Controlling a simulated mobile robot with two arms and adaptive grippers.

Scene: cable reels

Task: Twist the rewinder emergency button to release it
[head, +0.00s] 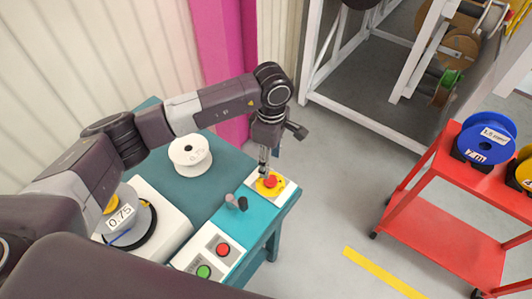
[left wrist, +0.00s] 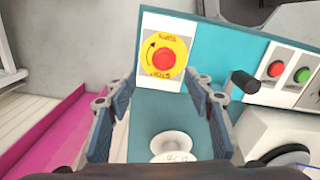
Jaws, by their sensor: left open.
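The emergency button is a red knob (head: 270,182) on a yellow disc with a white plate, at the right end of the teal table (head: 262,215). In the left wrist view the red button (left wrist: 163,60) sits ahead, between and beyond my fingertips, with an arrow and lettering on its yellow ring. My left gripper (head: 265,172) points down just above and beside the button in the head view. In the left wrist view its two fingers (left wrist: 158,88) are spread wide with nothing between them. I cannot tell whether a fingertip touches the yellow disc. My right gripper does not show.
A black crank handle (left wrist: 245,82) stands beside the button. A panel with a red button (head: 222,249) and a green button (head: 204,271) lies nearer. A white spool (head: 190,153) and the rewinder reel (head: 130,215) are on the table.

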